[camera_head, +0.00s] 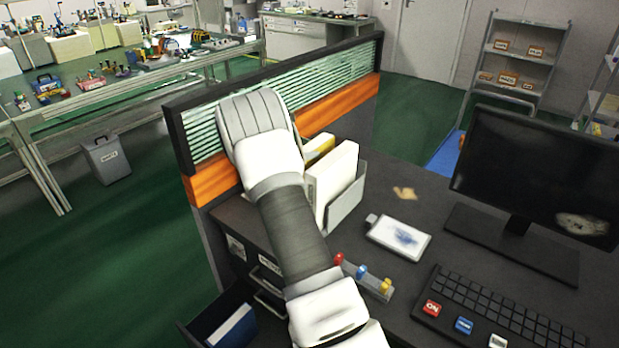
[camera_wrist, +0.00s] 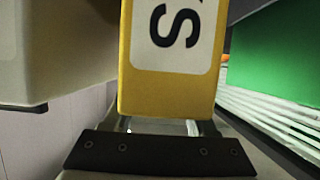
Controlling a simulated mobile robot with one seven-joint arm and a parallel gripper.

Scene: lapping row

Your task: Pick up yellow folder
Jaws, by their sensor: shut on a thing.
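The yellow folder (camera_head: 320,148) shows as a narrow strip beside my arm, among white folders (camera_head: 338,180) in a grey holder (camera_head: 347,206) on the dark desk. In the wrist view the yellow folder (camera_wrist: 165,95) fills the middle, with a white label bearing a black letter "S". My gripper (camera_wrist: 160,127) is shut on its near end. In the head view my arm hides the gripper and most of the folder. Whether the folder is clear of the holder I cannot tell.
A partition with an orange band (camera_head: 345,105) stands close behind the holder. On the desk are a white card (camera_head: 398,238), a stand with coloured knobs (camera_head: 365,276), a keyboard (camera_head: 505,315) and a monitor (camera_head: 540,180). An open drawer (camera_head: 232,325) is below.

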